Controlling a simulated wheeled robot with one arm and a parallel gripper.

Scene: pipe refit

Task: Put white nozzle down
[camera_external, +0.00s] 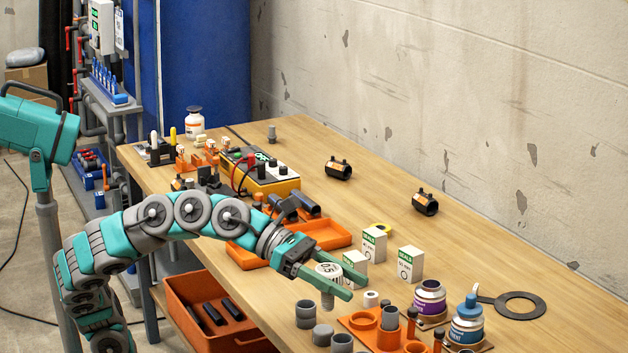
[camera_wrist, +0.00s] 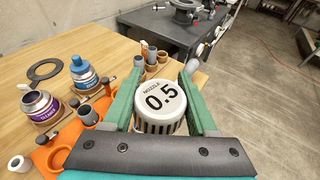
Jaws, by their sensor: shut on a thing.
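The white nozzle (camera_external: 328,271) has a round cap with dark markings and a grey stem pointing down. In the wrist view the nozzle (camera_wrist: 160,100) shows its cap top, which reads "NOZZLE 0.5". My gripper (camera_external: 345,280) has long green fingers shut on the nozzle's sides. In the wrist view my gripper (camera_wrist: 160,92) has one finger on each side of the cap. The nozzle is upright above the wooden table (camera_external: 385,210), near its front edge. I cannot tell whether the stem touches the table.
White boxes (camera_external: 410,263) stand just beyond my gripper. Grey pipe pieces (camera_external: 306,314) stand in front of it. An orange rack (camera_external: 363,328), a purple-labelled can (camera_external: 429,299) and a blue-capped bottle (camera_external: 467,320) are to the right. The table's far side is mostly clear.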

